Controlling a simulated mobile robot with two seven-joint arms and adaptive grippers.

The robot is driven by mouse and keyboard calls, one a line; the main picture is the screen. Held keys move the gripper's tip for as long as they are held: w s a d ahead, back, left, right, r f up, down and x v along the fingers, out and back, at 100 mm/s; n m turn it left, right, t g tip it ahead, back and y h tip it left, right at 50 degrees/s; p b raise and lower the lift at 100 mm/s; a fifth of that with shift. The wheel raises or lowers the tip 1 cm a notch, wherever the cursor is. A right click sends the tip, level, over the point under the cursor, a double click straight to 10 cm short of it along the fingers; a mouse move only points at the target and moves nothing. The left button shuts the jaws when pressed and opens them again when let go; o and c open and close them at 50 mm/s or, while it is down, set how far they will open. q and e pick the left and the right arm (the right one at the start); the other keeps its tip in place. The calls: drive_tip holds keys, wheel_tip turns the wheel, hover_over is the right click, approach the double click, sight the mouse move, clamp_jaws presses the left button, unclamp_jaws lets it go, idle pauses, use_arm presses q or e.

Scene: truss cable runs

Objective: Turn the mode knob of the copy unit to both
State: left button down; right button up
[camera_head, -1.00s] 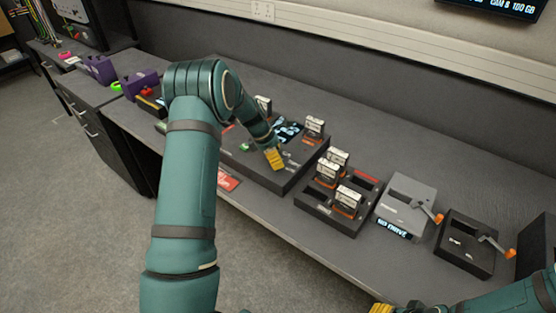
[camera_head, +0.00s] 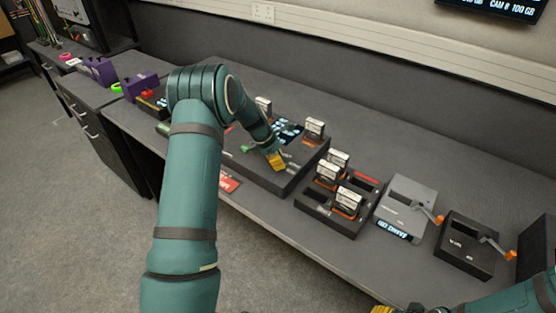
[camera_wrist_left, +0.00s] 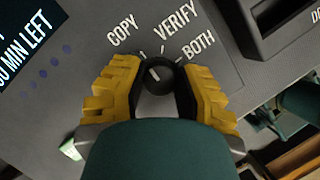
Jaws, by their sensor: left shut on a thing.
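The copy unit (camera_head: 306,154) is a dark box on the bench, with a lit screen and upright drives on its top. My left gripper (camera_head: 277,162) reaches down to its near right part. In the left wrist view the mode knob (camera_wrist_left: 158,76) is a small dark round knob with a white pointer mark. The printed words COPY, VERIFY and BOTH fan out beyond it. My left gripper's yellow fingers (camera_wrist_left: 159,88) are shut on the knob, one on each side. The pointer leans up and left, towards the COPY side. My right gripper (camera_head: 381,310) barely shows at the bottom edge.
Right of the copy unit stand a dark tray with several drives (camera_head: 323,212), a grey unit with an orange-tipped lever (camera_head: 408,195) and a dark unit with a similar lever (camera_head: 462,248). A red label (camera_head: 229,183) lies near the bench front. Purple holders (camera_head: 98,70) stand far left.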

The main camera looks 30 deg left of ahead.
use_arm(q)
drive_tip(key=m+g, duration=0.1)
drive_tip(key=m, duration=0.2)
drive_tip(key=shift+f+m+h+p, duration=0.1)
drive_tip(key=shift+m+h+p, duration=0.2)
drive_tip(key=shift+h+p, duration=0.1)
drive_tip(key=m+g, duration=0.2)
drive_tip(key=m, duration=0.2)
drive_tip(key=shift+m, duration=0.3)
drive_tip(key=m, duration=0.2)
drive_tip(key=m+g, duration=0.1)
drive_tip(key=m, duration=0.1)
drive_tip(key=shift+d+f+m+g, duration=0.1)
drive_tip(key=shift+m+g, duration=0.2)
drive_tip(key=shift+m+g+y+b, duration=0.15)
drive_tip(key=shift+m+g+y, duration=0.25)
drive_tip(key=shift+m, duration=0.85)
drive_tip(key=shift+m+g+y+b, duration=0.2)
drive_tip(key=shift+m+g, duration=0.3)
drive_tip(key=shift+m, duration=0.75)
drive_tip(key=shift+s+f, duration=0.1)
drive_tip(key=c, duration=0.6)
unclamp_jaws()
drive_tip(key=shift+r, duration=0.2)
